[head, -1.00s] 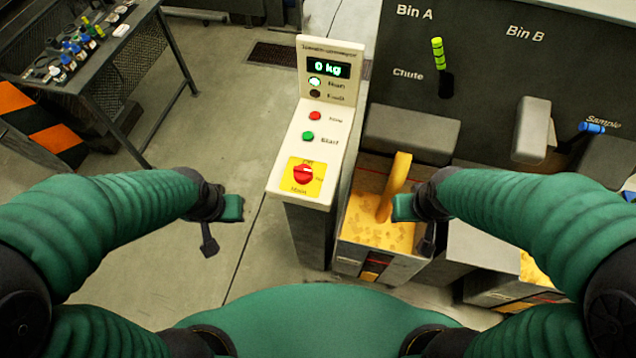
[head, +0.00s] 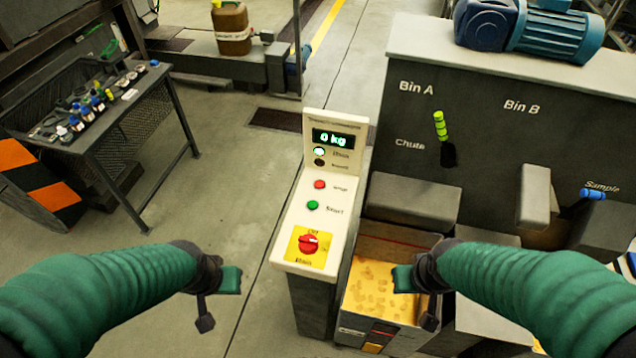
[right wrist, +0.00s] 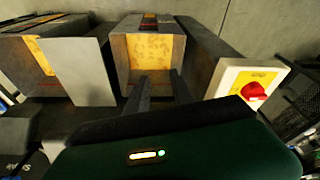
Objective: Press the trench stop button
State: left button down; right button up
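The cream control panel (head: 291,248) stands at the centre of the head view. Its red button (head: 319,185), with a small blurred label, sits above the green Start button (head: 313,205). A red Main knob (head: 308,245) on a yellow plate is below; it also shows in the right wrist view (right wrist: 254,91). My left gripper (head: 205,322) hangs left of the panel, apart from it; its opening is unclear. My right gripper (head: 430,320) is over the right side of the yellow-filled bin, apart from the panel. In the right wrist view its fingers (right wrist: 158,78) are spread and empty.
The display (head: 333,138) reads 0 kg, with a lit white lamp (head: 319,151) below. A bin of yellow material (head: 352,325) stands right of the panel, before a dark machine (head: 480,150). A table (head: 150,80) of small parts is at left. Floor between table and panel is clear.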

jog(key=shift+a, duration=0.2)
jog(key=c, duration=0.5)
jog(key=shift+d, duration=0.75)
grip_shut()
jog(key=shift+a, duration=0.55)
jog(key=shift+d, duration=0.35)
jog(key=shift+a, duration=0.2)
